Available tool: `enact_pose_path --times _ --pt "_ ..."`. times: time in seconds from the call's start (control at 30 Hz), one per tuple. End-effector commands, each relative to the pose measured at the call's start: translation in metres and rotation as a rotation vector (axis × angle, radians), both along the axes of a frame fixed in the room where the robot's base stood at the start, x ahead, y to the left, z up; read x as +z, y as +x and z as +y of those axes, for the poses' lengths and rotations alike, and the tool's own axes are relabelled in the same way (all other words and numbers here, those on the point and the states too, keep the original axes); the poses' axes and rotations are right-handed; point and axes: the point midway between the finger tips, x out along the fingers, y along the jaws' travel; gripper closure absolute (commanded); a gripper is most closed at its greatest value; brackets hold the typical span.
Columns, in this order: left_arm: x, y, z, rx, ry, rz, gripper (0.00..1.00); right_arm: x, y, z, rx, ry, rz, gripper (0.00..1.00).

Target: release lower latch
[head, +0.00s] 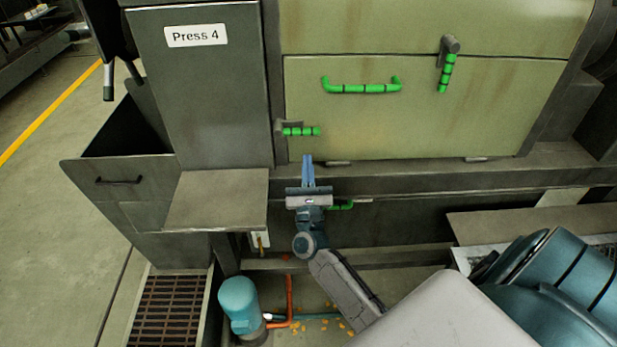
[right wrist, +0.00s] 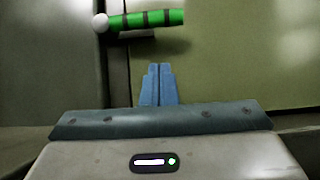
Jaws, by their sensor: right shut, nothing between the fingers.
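The lower latch (head: 301,132) is a green, black-banded handle at the left edge of the lower panel (head: 430,125). It lies level, pointing right from its pivot. In the right wrist view the latch (right wrist: 150,19) shows at the top, above the fingers. My right gripper (head: 308,158) is shut and empty, its blue fingers pointing up just below the latch. In the right wrist view the gripper (right wrist: 158,68) is apart from the latch in the picture. A second latch (head: 446,72) with a green handle hangs down at the panel's upper right. My left gripper is out of view.
A green pull handle (head: 362,87) is on the lower panel. Another green handle (head: 340,206) sits below, partly behind my right arm. A grey ledge (head: 216,200) juts out left of the gripper. A teal motor (head: 239,301) stands on the floor below.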

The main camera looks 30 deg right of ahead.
Motion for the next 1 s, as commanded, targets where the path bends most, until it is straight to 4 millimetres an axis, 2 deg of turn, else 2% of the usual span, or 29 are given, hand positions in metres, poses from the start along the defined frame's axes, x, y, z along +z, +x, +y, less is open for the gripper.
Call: enact_pose_path --times 0.03,0.1,0.3,0.87,1.0 --pt "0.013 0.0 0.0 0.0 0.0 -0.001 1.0 0.014 0.008 -0.005 0.0 -0.003 -0.001 1.0" --pt "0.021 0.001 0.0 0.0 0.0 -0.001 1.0 0.022 0.007 -0.005 -0.001 -0.001 0.0 1.0" --pt "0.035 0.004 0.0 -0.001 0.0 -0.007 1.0 0.039 0.011 -0.006 -0.001 -0.001 0.0 1.0" --pt "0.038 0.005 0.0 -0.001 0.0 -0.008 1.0 0.043 0.012 -0.007 0.0 -0.002 0.001 1.0" --pt "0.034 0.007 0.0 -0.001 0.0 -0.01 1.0 0.043 0.019 -0.007 0.0 -0.017 0.01 1.0"
